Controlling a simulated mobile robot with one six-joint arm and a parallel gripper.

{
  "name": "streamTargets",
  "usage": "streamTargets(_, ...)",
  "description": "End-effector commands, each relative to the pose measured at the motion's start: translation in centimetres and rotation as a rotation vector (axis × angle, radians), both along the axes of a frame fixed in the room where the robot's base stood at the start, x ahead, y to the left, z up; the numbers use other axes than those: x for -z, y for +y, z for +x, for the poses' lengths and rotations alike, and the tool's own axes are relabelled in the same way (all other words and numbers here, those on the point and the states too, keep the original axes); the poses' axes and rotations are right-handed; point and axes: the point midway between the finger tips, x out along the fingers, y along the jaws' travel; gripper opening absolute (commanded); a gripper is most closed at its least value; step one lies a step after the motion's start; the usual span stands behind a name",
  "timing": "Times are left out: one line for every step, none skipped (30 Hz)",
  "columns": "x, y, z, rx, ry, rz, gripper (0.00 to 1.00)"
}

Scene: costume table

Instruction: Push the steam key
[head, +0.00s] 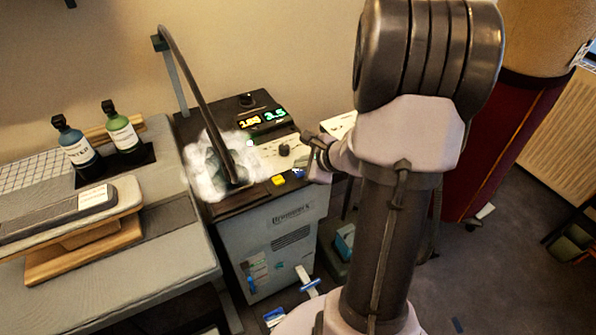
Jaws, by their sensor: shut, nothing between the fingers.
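A grey steam station (275,235) stands in the middle of the head view with a sloped control panel on top. The panel has a yellow key (278,180), a small blue key (298,173) to its right, a dark knob (284,149) and a lit display (263,118). White steam (205,180) billows around a dark head on the left of the station's top. My gripper (308,165) is shut and empty at the right edge of the panel, close to the blue key. I cannot tell whether it touches the key. My arm hides what lies behind it.
An ironing table (110,265) with a wooden sleeve board (80,255) and two bottles (122,130) stands on the left. A hose arm (195,90) rises over the station. A red and tan dress form (505,120) stands at the right, with open floor before it.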

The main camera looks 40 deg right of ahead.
Motion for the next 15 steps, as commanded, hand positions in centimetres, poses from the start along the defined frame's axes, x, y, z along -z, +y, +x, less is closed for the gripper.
streamTargets(0.06, 0.00, 0.00, 0.000, 0.000, 0.000, 0.00)
streamTargets(0.10, 0.00, 0.00, 0.000, 0.000, 0.000, 0.00)
streamTargets(0.14, 0.00, 0.00, 0.000, 0.000, 0.000, 0.00)
streamTargets(0.17, 0.00, 0.00, 0.000, 0.000, 0.000, 0.00)
streamTargets(0.21, 0.00, -0.01, 0.000, 0.000, 0.000, 0.00)
streamTargets(0.25, 0.00, -0.01, 0.000, 0.000, 0.000, 0.00)
streamTargets(0.27, 0.00, 0.00, 0.000, 0.000, 0.000, 0.00)
streamTargets(0.30, 0.01, 0.00, 0.000, 0.000, 0.000, 0.00)
streamTargets(0.34, 0.01, 0.00, 0.000, 0.000, 0.000, 0.00)
streamTargets(0.37, 0.00, 0.00, 0.000, 0.000, 0.000, 0.00)
streamTargets(0.40, 0.01, 0.00, 0.000, 0.000, 0.000, 0.00)
streamTargets(0.44, 0.01, 0.00, 0.000, 0.000, 0.000, 0.00)
streamTargets(0.47, 0.00, -0.01, 0.000, 0.000, 0.000, 0.00)
streamTargets(0.50, 0.01, -0.01, 0.000, 0.000, 0.000, 0.00)
streamTargets(0.54, 0.01, -0.01, 0.000, 0.000, 0.000, 0.00)
